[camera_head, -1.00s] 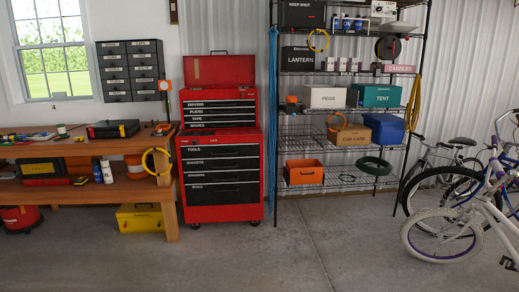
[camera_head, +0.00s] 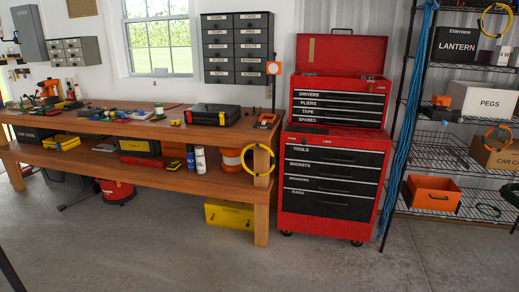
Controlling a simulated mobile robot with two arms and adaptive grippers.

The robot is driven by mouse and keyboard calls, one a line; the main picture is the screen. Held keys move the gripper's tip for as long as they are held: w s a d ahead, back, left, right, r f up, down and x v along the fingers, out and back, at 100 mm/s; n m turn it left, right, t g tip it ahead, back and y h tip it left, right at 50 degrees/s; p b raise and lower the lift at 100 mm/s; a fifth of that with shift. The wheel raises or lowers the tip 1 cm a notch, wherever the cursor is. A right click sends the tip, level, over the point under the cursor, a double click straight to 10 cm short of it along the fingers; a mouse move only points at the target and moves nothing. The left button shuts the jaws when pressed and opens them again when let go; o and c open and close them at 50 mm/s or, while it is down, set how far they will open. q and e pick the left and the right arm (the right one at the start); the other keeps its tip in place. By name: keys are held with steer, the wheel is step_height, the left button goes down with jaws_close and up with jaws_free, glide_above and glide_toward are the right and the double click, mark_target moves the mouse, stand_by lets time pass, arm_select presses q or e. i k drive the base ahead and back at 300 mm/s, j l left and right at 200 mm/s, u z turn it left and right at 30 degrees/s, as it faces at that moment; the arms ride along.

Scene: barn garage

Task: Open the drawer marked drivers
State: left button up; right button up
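The drawer marked DRIVERS (camera_head: 337,96) is the top drawer of the red upper tool chest (camera_head: 293,103). It looks shut, with a black front and a white label at its left. Drawers marked PLIERS, TAPE and SPARES lie below it and look shut too. The chest's red lid (camera_head: 340,54) stands raised. The chest sits on a red rolling cabinet (camera_head: 282,190) with larger black drawers, all shut. Neither of my grippers shows clearly in this view.
A wooden workbench (camera_head: 150,132) with tools and cases stands left of the cabinet. A yellow box (camera_head: 229,214) sits under it. A wire shelf (camera_head: 435,150) with an orange bin (camera_head: 432,193) and boxes stands at the right. The concrete floor in front (camera_head: 200,265) is clear.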

mark_target(375, 97)
steer(key=i+j, duration=0.1)
steer(key=i, duration=1.6)
